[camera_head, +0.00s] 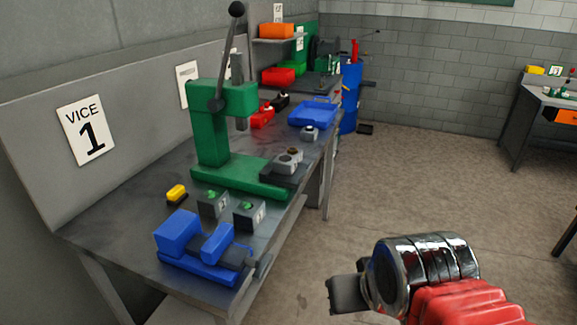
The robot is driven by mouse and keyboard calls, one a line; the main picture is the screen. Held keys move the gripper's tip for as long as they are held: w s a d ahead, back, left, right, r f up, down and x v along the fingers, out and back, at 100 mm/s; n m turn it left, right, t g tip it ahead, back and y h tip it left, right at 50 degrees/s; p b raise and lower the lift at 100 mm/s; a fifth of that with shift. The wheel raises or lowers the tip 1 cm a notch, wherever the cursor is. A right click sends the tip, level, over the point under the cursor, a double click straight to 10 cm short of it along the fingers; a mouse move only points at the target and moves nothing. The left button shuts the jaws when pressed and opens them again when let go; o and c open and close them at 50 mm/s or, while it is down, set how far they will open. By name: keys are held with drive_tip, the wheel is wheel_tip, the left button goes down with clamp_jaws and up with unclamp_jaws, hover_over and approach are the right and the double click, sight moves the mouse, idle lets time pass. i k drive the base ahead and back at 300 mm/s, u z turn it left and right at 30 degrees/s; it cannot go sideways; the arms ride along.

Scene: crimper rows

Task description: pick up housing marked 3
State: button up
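Two small grey blocks with green tops, which look like housings, stand on the near workbench between the blue vice and the green press: one on the left (213,204) and one on the right (249,215). Each has a pale mark on its front, too small to read surely. Another grey part (310,133) stands farther back by the blue tray; I see no readable number on it. I cannot tell which is marked 3. My gripper (347,293) is at the lower right over the floor, off the bench and apart from the blocks. Its finger opening is not clear.
A blue vice (180,236) is at the bench's near end. A green lever press (211,135) rises behind the blocks, with a grey part (288,161) on its base. A yellow-black item (176,193) lies left. A blue tray (314,115) sits farther back. The floor (430,165) is clear.

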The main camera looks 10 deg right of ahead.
sight(285, 164)
drive_tip(key=z, duration=1.35)
drive_tip(key=i, duration=2.75)
drive_tip(key=u, duration=0.3)
